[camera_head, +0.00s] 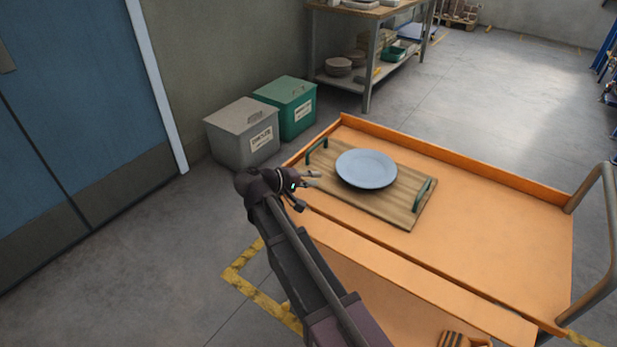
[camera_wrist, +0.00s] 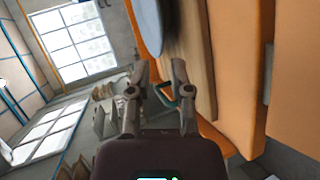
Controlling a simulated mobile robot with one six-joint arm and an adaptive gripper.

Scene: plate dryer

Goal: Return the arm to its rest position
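My arm reaches up from the bottom of the head view. My gripper (camera_head: 306,187) is at the near left edge of the orange cart (camera_head: 490,230), a little left of the wooden tray. In the wrist view my gripper (camera_wrist: 160,68) has its two fingers apart with nothing between them. A light blue-grey plate (camera_head: 366,169) lies flat on the wooden tray (camera_head: 400,207), apart from the fingers. The plate (camera_wrist: 149,24) and the tray (camera_wrist: 196,50) also show in part beyond the fingers in the wrist view.
The tray has green handles (camera_head: 424,193) at both ends. A grey bin (camera_head: 240,133) and a green bin (camera_head: 288,105) stand on the floor behind the cart's left end. A metal shelf (camera_head: 372,60) stands farther back. The cart's right side is bare, with a metal push handle (camera_head: 608,235).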

